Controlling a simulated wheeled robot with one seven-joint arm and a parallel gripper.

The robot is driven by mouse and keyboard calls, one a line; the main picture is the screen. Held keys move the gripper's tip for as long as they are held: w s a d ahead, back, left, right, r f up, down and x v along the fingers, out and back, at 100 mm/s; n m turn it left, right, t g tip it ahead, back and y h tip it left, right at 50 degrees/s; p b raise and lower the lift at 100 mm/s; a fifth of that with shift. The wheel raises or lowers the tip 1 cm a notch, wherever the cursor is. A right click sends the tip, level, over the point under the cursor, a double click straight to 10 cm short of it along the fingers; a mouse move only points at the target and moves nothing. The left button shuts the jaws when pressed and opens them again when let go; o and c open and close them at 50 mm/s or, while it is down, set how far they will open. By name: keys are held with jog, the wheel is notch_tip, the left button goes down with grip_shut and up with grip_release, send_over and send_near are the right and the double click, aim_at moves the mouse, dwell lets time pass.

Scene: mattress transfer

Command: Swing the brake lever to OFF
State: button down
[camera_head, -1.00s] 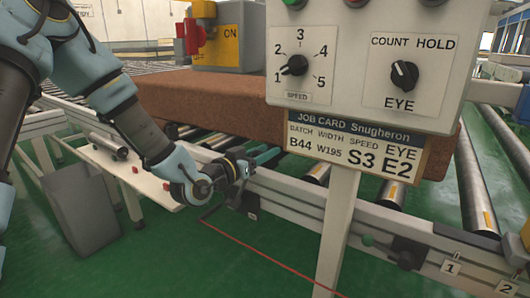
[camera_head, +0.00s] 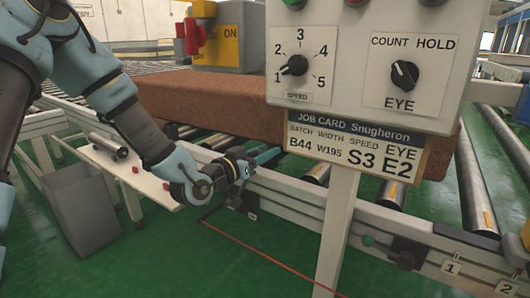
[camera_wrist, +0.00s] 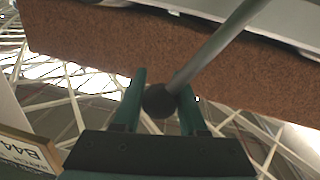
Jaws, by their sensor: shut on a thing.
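A grey rod (camera_wrist: 215,45) with a dark ball knob (camera_wrist: 160,101) at its end shows in the wrist view, and I take it for the brake lever. My gripper (camera_wrist: 162,100) is shut on the knob, with one green finger on each side. The rod runs from the knob up and to the right in that view. In the head view my gripper (camera_head: 245,168) is at the side rail of the conveyor, left of the panel post. The lever is mostly hidden there, and no ON or OFF marks for it are readable.
A brown mattress (camera_head: 195,105) lies on the rollers behind the panel (camera_head: 365,60). A yellow switch box (camera_head: 220,42) marked ON has a red handle. A grey bin (camera_head: 85,210) and a white shelf (camera_head: 125,172) stand left. A red cable crosses the green floor.

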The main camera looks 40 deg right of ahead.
jog(key=shift+w, duration=0.1)
jog(key=shift+w+a+r+n, duration=0.15)
jog(key=shift+w+r+n, duration=0.15)
jog(key=shift+w, duration=0.15)
jog(key=shift+w+a+f+n+t+h+p, duration=0.15)
jog(key=shift+w+a+n+p, duration=0.5)
jog(key=shift+w+n, duration=1.5)
jog(key=shift+w+a+n+t+h+p, duration=0.15)
jog(key=shift+w+a+n+p, duration=0.75)
jog(key=shift+w, duration=2.15)
jog(key=shift+w+a+f+n+t+h+p, duration=0.15)
jog(key=shift+w+a+n, duration=0.35)
jog(key=shift+w+n, duration=1.8)
jog(key=shift+w+m, duration=0.35)
jog(key=shift+w, duration=0.05)
jog(key=shift+c, duration=2.4)
grip_release()
jog(key=shift+o, duration=0.2)
